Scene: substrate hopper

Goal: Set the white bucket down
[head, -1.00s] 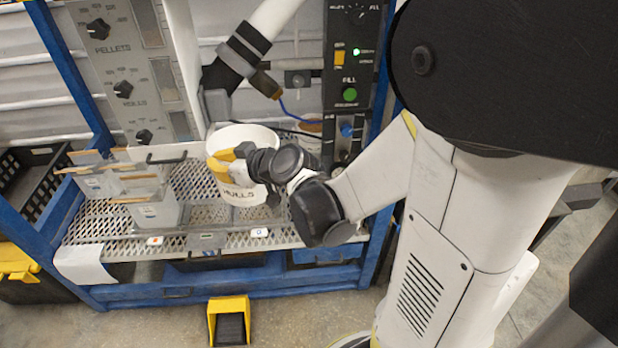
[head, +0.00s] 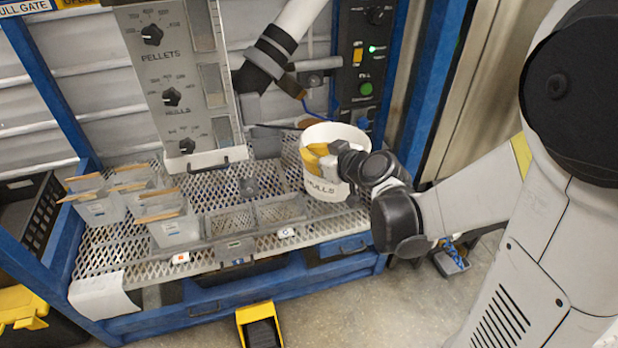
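The white bucket (head: 334,191), lettered "HULLS", is upright at the right end of the metal mesh shelf (head: 215,188). Its open top faces up. My gripper (head: 320,157) is at the bucket's front upper side, with its yellow fingers against the wall near the rim. It looks shut on the bucket, though the fingertips are partly hidden. The bucket's base is close to the mesh near the front edge; I cannot tell whether it touches.
Two empty mesh-bottomed trays (head: 231,223) lie left of the bucket. Several clear bins (head: 172,226) stand farther left. A blue frame post (head: 433,85) stands to the right. A yellow pedal (head: 259,326) is on the floor.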

